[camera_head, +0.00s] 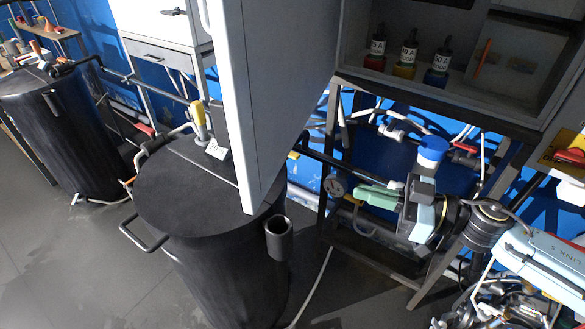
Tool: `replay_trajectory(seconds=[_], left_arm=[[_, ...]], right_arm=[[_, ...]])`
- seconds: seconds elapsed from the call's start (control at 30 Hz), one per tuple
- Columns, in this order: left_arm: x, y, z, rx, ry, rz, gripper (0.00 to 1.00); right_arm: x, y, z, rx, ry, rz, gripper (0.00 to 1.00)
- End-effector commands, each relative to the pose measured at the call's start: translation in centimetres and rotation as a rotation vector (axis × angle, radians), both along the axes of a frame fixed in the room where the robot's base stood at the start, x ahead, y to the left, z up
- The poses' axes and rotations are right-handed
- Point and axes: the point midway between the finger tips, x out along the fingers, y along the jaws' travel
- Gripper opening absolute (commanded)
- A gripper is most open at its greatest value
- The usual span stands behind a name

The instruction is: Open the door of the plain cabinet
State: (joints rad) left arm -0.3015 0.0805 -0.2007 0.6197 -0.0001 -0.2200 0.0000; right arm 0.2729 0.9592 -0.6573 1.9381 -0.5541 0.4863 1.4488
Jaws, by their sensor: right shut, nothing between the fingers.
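The grey plain cabinet (462,103) stands on a dark frame at the upper right, its inside in view. Its door (282,85) stands wide open, swung out toward me from the cabinet's left side. A pale handle (206,18) shows partly at the door's outer edge, cut off by the top of the picture. My right gripper (362,194) has green fingers, shut and empty. It is below the cabinet and to the right of the door's lower corner, apart from the door in the picture. My left gripper is not in view.
Three labelled bottles stand inside: red (376,52), yellow (408,56) and blue (440,63). A black drum (205,230) with a side handle and cup stands below the door. Another drum (65,130) stands at left. Pipes run behind my right gripper. Floor at lower left is clear.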

Motion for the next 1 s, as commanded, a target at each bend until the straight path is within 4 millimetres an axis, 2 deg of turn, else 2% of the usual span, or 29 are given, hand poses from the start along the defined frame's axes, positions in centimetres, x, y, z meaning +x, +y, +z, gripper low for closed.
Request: replay_trajectory(seconds=[0.1,0.27,0.7,0.83,1.0], left_arm=[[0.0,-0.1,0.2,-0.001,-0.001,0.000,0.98],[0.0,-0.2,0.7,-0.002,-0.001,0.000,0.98],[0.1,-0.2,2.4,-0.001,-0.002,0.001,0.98],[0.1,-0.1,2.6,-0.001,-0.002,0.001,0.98],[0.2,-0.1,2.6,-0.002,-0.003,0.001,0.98]], right_arm=[[-0.8,0.8,0.9,-0.003,0.004,0.039,0.00],[-0.2,2.7,1.1,0.000,0.004,0.043,0.00],[3.3,11.0,1.1,0.000,0.004,0.039,0.00],[3.8,12.5,1.0,0.000,0.005,0.039,0.00],[4.2,13.4,0.9,-0.001,0.005,0.038,0.00]])
